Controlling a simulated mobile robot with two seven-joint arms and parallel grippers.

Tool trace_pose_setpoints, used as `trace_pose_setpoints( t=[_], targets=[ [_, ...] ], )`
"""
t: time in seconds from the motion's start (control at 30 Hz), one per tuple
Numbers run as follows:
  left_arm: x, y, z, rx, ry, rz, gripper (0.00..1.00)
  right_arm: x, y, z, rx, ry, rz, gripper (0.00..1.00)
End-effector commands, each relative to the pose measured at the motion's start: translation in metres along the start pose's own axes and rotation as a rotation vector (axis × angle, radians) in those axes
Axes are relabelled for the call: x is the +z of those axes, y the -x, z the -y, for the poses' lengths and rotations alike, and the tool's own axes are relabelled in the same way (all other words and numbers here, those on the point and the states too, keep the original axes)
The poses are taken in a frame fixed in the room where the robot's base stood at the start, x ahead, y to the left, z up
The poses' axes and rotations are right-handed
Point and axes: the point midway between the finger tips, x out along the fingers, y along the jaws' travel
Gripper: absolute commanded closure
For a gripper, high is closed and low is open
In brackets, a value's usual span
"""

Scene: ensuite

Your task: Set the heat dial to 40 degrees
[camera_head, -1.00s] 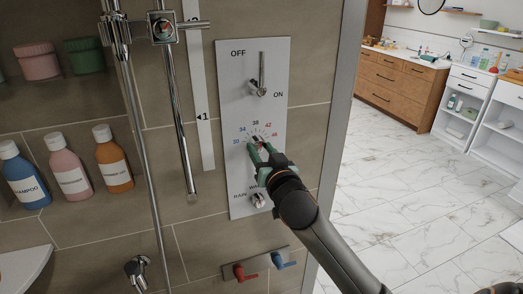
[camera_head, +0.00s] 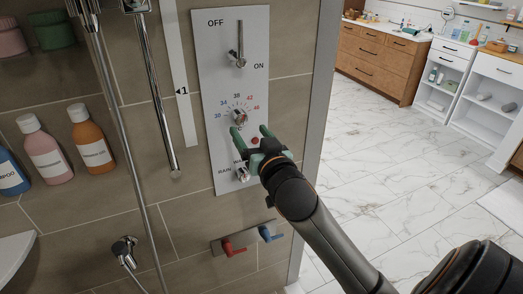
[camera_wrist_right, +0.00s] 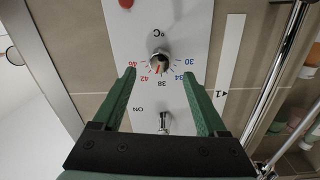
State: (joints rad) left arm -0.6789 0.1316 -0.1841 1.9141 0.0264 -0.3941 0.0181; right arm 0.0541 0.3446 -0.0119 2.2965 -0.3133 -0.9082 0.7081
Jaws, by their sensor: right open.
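The heat dial (camera_head: 239,118) is a round chrome knob on a grey wall panel (camera_head: 205,75), with a scale from 30 to 46 around it. In the right wrist view the dial (camera_wrist_right: 158,59) appears upside down, and its red pointer lies between 38 and 42, near the middle of that gap. My right gripper (camera_head: 251,133) has green fingers and is open and empty. Its fingertips are apart from the dial, just below it in the head view. In the wrist view the fingers (camera_wrist_right: 158,78) stand either side of the dial's line. My left gripper is not in view.
An ON/OFF lever (camera_head: 239,50) is above the dial and a small chrome selector knob (camera_head: 243,174) below it. Red (camera_head: 233,248) and blue (camera_head: 270,234) levers sit lower down. A chrome shower rail (camera_head: 155,90) and bottles (camera_head: 90,140) are to the left. Open floor lies right.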

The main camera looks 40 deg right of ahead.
Motion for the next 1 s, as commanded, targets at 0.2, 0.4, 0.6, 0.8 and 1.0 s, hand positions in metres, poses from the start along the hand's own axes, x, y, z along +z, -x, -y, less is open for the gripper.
trace_pose_setpoints(
  t=[0.2, 0.4, 0.6, 0.8, 1.0],
  targets=[
    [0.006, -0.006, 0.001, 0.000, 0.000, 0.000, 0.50, 0.003, 0.049, 0.000, -0.001, -0.004, 0.002, 0.25],
    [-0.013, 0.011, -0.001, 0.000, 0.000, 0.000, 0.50, -0.003, 0.065, 0.000, 0.002, -0.003, 0.006, 0.25],
    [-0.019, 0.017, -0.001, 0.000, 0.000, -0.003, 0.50, -0.001, 0.073, 0.000, 0.001, -0.001, 0.003, 0.25],
    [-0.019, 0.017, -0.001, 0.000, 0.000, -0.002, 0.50, 0.000, 0.074, 0.000, 0.000, -0.001, 0.000, 0.25],
    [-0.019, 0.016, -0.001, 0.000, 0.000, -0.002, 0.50, 0.000, 0.074, 0.000, 0.000, -0.001, 0.000, 0.25]
  ],
)
